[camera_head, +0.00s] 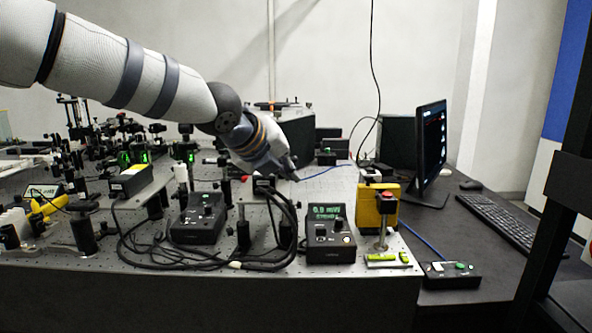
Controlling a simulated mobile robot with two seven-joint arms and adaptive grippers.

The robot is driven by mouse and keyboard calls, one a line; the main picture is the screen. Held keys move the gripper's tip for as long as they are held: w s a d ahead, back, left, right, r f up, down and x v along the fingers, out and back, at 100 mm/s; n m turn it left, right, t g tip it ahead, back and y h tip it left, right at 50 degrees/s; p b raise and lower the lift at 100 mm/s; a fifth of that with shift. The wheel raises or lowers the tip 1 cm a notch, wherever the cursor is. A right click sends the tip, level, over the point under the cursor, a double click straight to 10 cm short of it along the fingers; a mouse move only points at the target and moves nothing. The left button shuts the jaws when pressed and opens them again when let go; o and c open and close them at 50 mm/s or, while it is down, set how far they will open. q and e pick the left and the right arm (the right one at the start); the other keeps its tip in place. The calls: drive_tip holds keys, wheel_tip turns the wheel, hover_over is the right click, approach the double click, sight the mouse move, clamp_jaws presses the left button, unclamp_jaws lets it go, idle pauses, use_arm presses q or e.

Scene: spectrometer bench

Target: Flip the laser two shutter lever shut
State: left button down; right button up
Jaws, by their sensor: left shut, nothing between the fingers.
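My left gripper (293,173) hangs from the arm that comes in from the upper left. It is small in view, shut and empty, in the air over the back middle of the bench. Below it are a black controller with a green lit display (330,230) and a yellow box (368,207); it appears apart from both. A second black controller (197,218) with a knob stands to the left. I cannot tell which part is the laser two shutter lever; it is too small or hidden. My right gripper is not in view.
The perforated optical bench (220,283) is crowded with mounts and looped black cables (290,232). A monitor (430,150) and keyboard (500,222) stand at the right. A small black button box (450,274) sits near the right front.

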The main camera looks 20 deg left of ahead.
use_arm(q)
drive_tip(key=s+f+b+x, duration=0.1)
drive_tip(key=b+x, duration=0.1)
drive_tip(key=x, duration=0.8)
drive_tip(key=r, duration=0.1)
drive_tip(key=w+a+r, duration=0.1)
drive_tip(key=r, duration=0.1)
drive_tip(key=a+r, duration=0.1)
drive_tip(key=shift+w+a+r, duration=0.2)
drive_tip(key=shift+w+a, duration=0.05)
drive_tip(key=shift+w, duration=0.05)
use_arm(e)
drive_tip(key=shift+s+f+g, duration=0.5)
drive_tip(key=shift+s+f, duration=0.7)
